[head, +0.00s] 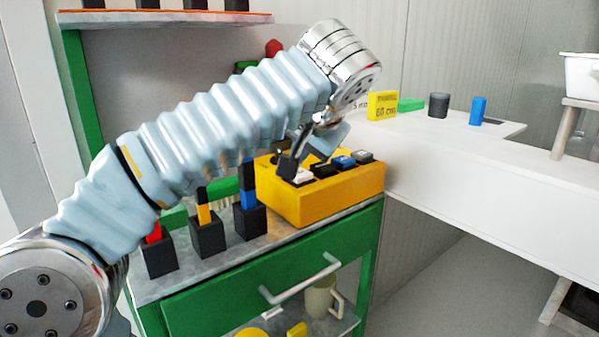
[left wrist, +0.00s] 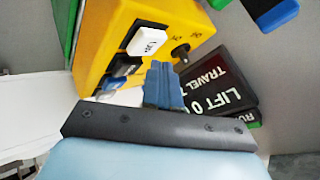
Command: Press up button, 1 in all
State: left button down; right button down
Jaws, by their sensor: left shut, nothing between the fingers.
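A yellow control box (head: 320,200) stands on the bench, with a row of buttons on top. In the head view a white button (head: 303,176) is near my left gripper (head: 290,164), with black, blue and pale buttons further right. In the left wrist view the box (left wrist: 105,22) shows a white button (left wrist: 147,40) with a small mark I cannot read. My left gripper (left wrist: 162,72) is shut and empty, its tips close beside the white button; contact is not clear. I cannot tell which button is the up one. My right gripper is not in view.
A black sign reading LIFT and TRAVEL (left wrist: 225,88) and a black knob (left wrist: 181,52) are close to the fingers. Black holders (head: 207,236) with coloured pieces stand left of the box. The white table (head: 450,155) at right has a clear front.

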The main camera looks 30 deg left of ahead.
pick_arm(q)
jog(key=shift+f, duration=0.1)
dwell(0.7)
jog(key=shift+f, duration=0.35)
jog(key=shift+f+b, duration=0.5)
jog(key=shift+b, duration=0.05)
dwell(0.7)
jog(key=shift+r, duration=0.1)
jog(key=shift+r+p, duration=0.9)
jog(key=shift+p, duration=0.2)
